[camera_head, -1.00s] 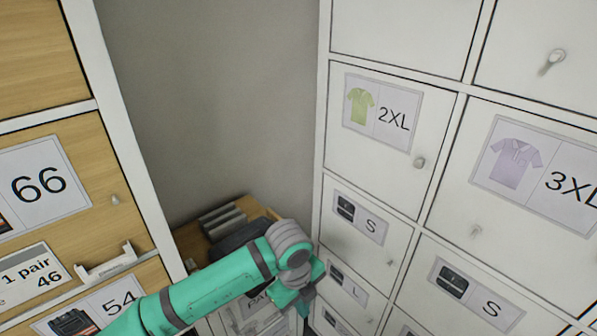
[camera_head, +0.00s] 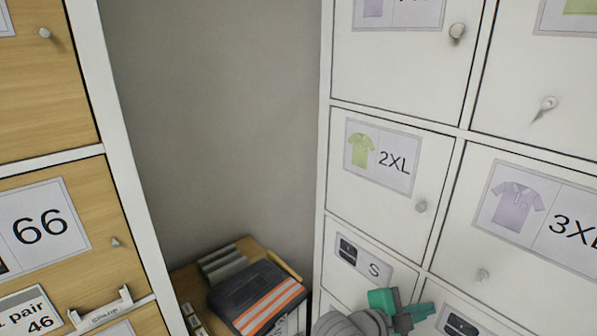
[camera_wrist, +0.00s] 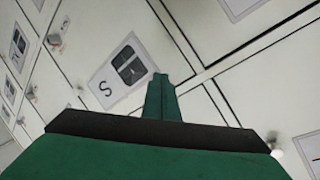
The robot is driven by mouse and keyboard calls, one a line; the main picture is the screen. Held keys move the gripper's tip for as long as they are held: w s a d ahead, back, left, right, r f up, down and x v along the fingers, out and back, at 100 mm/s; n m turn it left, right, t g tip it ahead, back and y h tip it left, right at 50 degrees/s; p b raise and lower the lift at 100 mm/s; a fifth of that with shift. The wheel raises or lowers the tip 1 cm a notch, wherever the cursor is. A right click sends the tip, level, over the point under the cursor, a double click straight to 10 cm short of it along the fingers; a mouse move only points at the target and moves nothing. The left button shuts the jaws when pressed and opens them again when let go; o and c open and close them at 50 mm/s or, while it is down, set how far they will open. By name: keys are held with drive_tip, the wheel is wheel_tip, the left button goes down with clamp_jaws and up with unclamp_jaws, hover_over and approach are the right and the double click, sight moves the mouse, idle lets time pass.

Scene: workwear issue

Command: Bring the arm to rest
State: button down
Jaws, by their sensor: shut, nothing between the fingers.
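My gripper (camera_head: 418,311) shows at the bottom of the head view, right of centre, with green fingers and a grey wrist. Another look at the S label (camera_wrist: 118,74) is just left of the fingertips there. Most of my arm is below the head view's edge.
White lockers (camera_head: 381,162) with knobs fill the right. Wooden drawers (camera_head: 55,225) with size labels stand at the left. Between them, a low wooden surface (camera_head: 234,250) holds a dark folded item with orange stripes (camera_head: 257,298). The grey wall behind is bare.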

drive_tip(key=s+a+f+n+t+y, duration=1)
drive_tip(key=s+a+f+n, duration=0.45)
drive_tip(key=n, duration=0.75)
drive_tip(key=s+a+f+y, duration=0.1)
drive_tip(key=s+a+f, duration=0.1)
drive_tip(key=s+a, duration=0.4)
drive_tip(key=s+a+f+g+y, duration=0.1)
drive_tip(key=s+a, duration=0.6)
drive_tip(key=s, duration=0.7)
drive_tip(key=shift+s+a+f+m+y, duration=0.25)
drive_tip(key=shift+s+f+m+y, duration=0.05)
drive_tip(key=shift+s+f+y, duration=0.15)
drive_tip(key=shift+w, duration=0.25)
